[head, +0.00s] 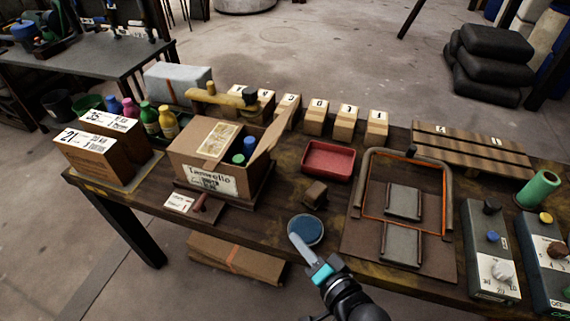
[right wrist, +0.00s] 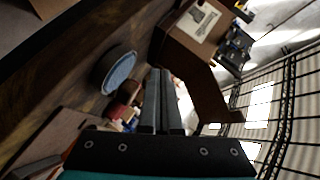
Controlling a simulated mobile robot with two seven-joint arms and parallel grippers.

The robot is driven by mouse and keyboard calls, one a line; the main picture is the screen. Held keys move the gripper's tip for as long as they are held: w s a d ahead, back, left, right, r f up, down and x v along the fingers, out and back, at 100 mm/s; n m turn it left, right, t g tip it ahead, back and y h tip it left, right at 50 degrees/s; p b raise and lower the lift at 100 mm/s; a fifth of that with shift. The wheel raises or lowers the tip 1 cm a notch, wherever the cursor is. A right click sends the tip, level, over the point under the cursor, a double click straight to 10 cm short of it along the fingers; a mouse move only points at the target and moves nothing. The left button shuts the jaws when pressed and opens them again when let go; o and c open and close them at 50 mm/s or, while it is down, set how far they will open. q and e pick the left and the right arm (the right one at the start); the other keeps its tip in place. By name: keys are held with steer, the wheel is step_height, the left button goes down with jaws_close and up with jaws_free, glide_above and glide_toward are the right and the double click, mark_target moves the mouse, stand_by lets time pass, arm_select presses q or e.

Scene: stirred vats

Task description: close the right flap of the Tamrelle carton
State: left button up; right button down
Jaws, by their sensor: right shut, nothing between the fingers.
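The Tamrelle carton (head: 205,181) stands on the wooden table, left of centre. Its left flap (head: 215,139) lies flat over the left part of the top. Its right flap (head: 269,137) stands up, tilted outward to the right. Bottle tops, blue (head: 251,143) and green (head: 238,159), show in the opening. My right gripper (head: 294,240) is shut and empty, to the right of and nearer than the carton, apart from it. In the right wrist view, the shut fingers (right wrist: 161,75) show with the carton (right wrist: 192,30) and its flap (right wrist: 207,90) beyond. My left gripper is out of view.
A blue-topped round dish (head: 306,230) is close to my right gripper. A small brown block (head: 314,194) and a red tray (head: 328,160) lie right of the carton. A yellow-handled tool (head: 222,97) and several small numbered boxes stand behind it. Bottles (head: 150,119) stand to its left.

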steer(key=d+r+m+t+y, duration=0.2)
steer(key=d+r+m+t, duration=0.1)
steer(key=r+m+t, duration=0.75)
steer(key=w+a+r+m+g, duration=0.1)
steer(key=w+a+r, duration=0.3)
steer(key=w, duration=0.5)
steer(key=shift+a+r+g+p, duration=0.35)
steer(key=shift+a+r+g, duration=0.1)
steer(key=shift+a, duration=0.75)
steer(key=shift+m, duration=0.25)
